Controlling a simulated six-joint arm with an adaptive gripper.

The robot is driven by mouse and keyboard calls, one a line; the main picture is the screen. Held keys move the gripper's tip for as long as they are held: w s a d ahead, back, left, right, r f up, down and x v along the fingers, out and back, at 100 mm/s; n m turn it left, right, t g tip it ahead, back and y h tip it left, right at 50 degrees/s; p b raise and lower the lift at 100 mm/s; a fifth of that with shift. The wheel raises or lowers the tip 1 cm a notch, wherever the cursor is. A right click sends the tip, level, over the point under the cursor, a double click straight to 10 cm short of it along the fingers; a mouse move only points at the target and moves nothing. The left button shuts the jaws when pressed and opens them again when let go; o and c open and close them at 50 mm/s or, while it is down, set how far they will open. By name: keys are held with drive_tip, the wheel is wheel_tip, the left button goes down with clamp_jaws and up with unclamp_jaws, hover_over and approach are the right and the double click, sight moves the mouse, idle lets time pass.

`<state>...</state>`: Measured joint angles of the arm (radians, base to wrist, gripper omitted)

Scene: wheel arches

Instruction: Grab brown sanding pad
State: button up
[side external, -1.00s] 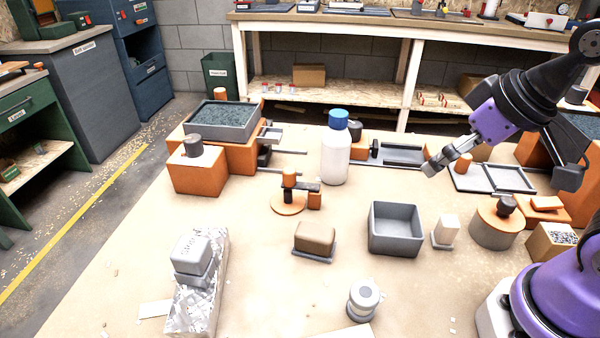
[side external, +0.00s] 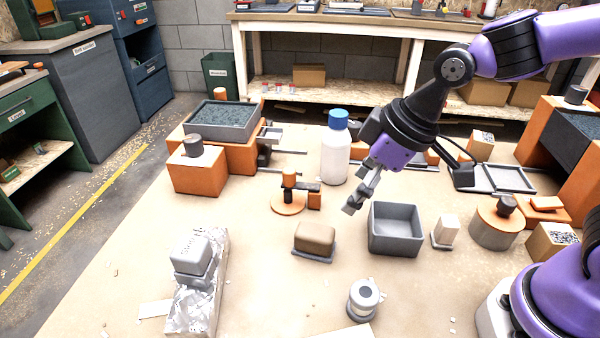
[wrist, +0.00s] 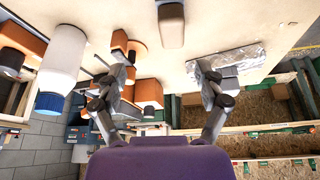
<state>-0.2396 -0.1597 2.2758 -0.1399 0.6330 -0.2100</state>
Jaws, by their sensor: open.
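The brown sanding pad (side external: 314,237) is a rounded brown block on a thin grey base. It sits on the table, left of the grey open bin, in the side view. In the wrist view the pad (wrist: 171,24) shows at the top middle, beyond the fingertips. My gripper (side external: 352,207) hangs above the table, up and to the right of the pad, apart from it. In the wrist view my gripper (wrist: 160,68) has its two fingers spread wide with nothing between them.
A grey open bin (side external: 395,245) stands right of the pad. A white bottle with a blue cap (side external: 336,150) stands behind. An orange round stand (side external: 288,203) is behind and left. A foil-wrapped block (side external: 196,300) with a grey sander lies left. Table in front is mostly clear.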

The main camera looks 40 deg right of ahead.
sight(317, 230)
drive_tip(key=shift+n, duration=0.5)
drive_tip(key=a+f, duration=0.1)
drive_tip(key=f, duration=0.1)
drive_tip(key=w+a+f, duration=0.2)
drive_tip(key=f, duration=0.1)
drive_tip(key=shift+f, duration=0.3)
drive_tip(key=shift+a+x, duration=0.1)
drive_tip(key=shift+x, duration=1.4)
drive_tip(key=shift+a+x, duration=0.15)
drive_tip(key=shift+x, duration=1.3)
drive_tip(key=c, duration=1.3)
